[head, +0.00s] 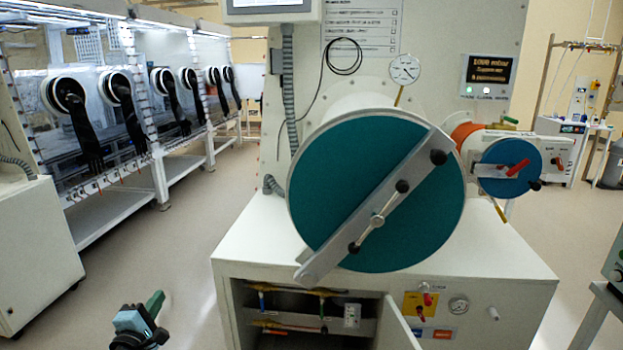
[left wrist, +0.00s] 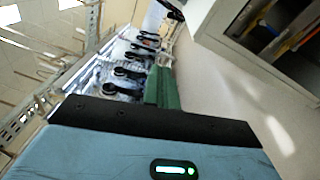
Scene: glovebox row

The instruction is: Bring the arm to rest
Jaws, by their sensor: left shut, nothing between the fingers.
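My left gripper (head: 156,301) is low at the left in the head view, above the floor and in front of the white cabinet's left side. Its green fingers are shut with nothing between them. In the left wrist view the green fingers (left wrist: 159,87) show together beyond the black and blue gripper body. They touch nothing that I can see. My right gripper is in neither view.
A large teal round door (head: 330,170) with a diagonal bar fronts the white cabinet (head: 240,245). Its lower compartment (head: 300,312) is open, with a door swung outward. A smaller blue hatch (head: 500,158) is at right. Gloveboxes (head: 110,130) line the left. Floor between is clear.

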